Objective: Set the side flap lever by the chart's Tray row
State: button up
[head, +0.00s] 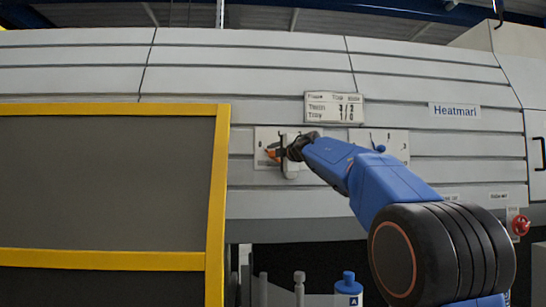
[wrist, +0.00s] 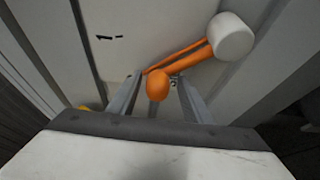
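A white chart (head: 334,107) hangs on the machine wall. Its small print seems to read 3/2 in the upper row and 1/0 in the Tray row. A left lever plate (head: 262,136) sits below it, largely covered by my gripper (head: 277,152). A right plate (head: 400,138) carries a lever with a blue knob (head: 380,148). In the wrist view an orange lever (wrist: 185,58) with a rounded orange end (wrist: 157,86) and a white cylinder (wrist: 232,37) shows. My gripper (wrist: 160,92) has its fingers apart, one either side of the orange end, with gaps visible.
A yellow-framed dark guard (head: 216,190) stands at the left, close to the left plate. A red handwheel (head: 520,225) is at the right. A blue bottle (head: 348,291) stands low in the middle. A Heatmarl label (head: 455,111) is on the wall.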

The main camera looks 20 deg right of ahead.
jog(key=shift+s, duration=0.1)
jog(key=s+d, duration=0.2)
jog(key=s, duration=1.5)
jog(key=shift+s+a+r, duration=0.1)
jog(key=shift+s, duration=0.05)
jog(key=s+f+m+g+h, duration=0.2)
jog(key=s+f+m, duration=0.4)
jog(key=f, duration=0.4)
jog(key=s+d+f+m+g+h, duration=0.1)
jog(key=s+f+m+g+h, duration=0.15)
jog(key=s+f+m, duration=0.55)
jog(key=s+f+m+g+h, duration=0.1)
jog(key=s+f+m+h, duration=0.3)
jog(key=f, duration=0.8)
jog(key=s+a+f+g+y, duration=0.3)
jog(key=s+a+f, duration=0.3)
jog(key=s+f, duration=0.4)
jog(key=s+a+f+m+g+y, duration=0.1)
jog(key=s+a+f+g+y, duration=0.2)
jog(key=s+a+f, duration=0.3)
jog(key=s+f+g, duration=0.1)
jog(key=s+f, duration=0.4)
jog(key=f, duration=0.6)
jog(key=shift+a+g+y, duration=0.15)
jog(key=shift+g+y, duration=0.2)
